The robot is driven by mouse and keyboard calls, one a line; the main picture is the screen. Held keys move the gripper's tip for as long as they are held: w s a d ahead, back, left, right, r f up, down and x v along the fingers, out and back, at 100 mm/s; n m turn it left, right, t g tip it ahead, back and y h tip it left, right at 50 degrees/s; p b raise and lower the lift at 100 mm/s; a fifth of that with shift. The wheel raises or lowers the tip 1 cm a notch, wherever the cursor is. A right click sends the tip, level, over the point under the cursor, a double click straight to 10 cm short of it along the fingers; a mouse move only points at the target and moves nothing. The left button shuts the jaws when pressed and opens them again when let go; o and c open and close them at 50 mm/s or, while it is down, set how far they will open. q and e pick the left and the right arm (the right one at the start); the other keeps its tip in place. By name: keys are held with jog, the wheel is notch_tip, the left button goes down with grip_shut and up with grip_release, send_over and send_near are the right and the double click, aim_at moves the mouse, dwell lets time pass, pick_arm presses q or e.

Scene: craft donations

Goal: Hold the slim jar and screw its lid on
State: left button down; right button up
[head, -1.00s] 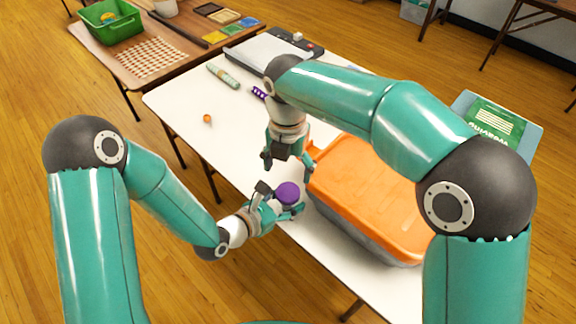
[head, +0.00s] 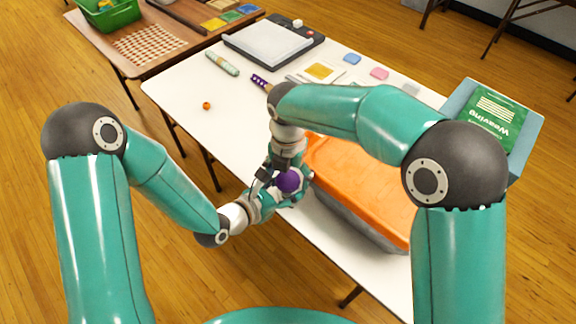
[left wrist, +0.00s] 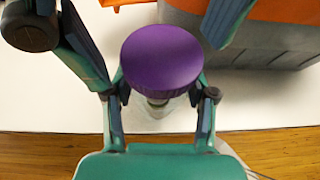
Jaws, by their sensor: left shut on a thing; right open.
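The purple lid (head: 288,182) sits on top of the slim jar, near the front edge of the white table. In the left wrist view the lid (left wrist: 162,60) looks level, and part of the clear jar (left wrist: 160,112) shows under it. I cannot tell how tightly the lid sits. My left gripper (left wrist: 158,96) is shut on the jar below the lid; it also shows in the head view (head: 279,197). My right gripper (head: 286,174) is open, pointing down, with its fingers on either side of the lid. Most of the jar is hidden in the head view.
A grey bin with an orange lid (head: 362,180) stands close to the right of the jar. A paper trimmer (head: 270,50), a patterned roll (head: 222,63) and a small orange item (head: 207,105) lie further back. The table's left part is mostly clear.

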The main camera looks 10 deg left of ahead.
jog(key=shift+f, duration=0.2)
jog(key=c, duration=1.2)
jog(key=m, duration=0.4)
jog(key=shift+m, duration=0.3)
jog(key=m, duration=1.1)
jog(key=shift+m, duration=0.3)
jog(key=o, duration=1.3)
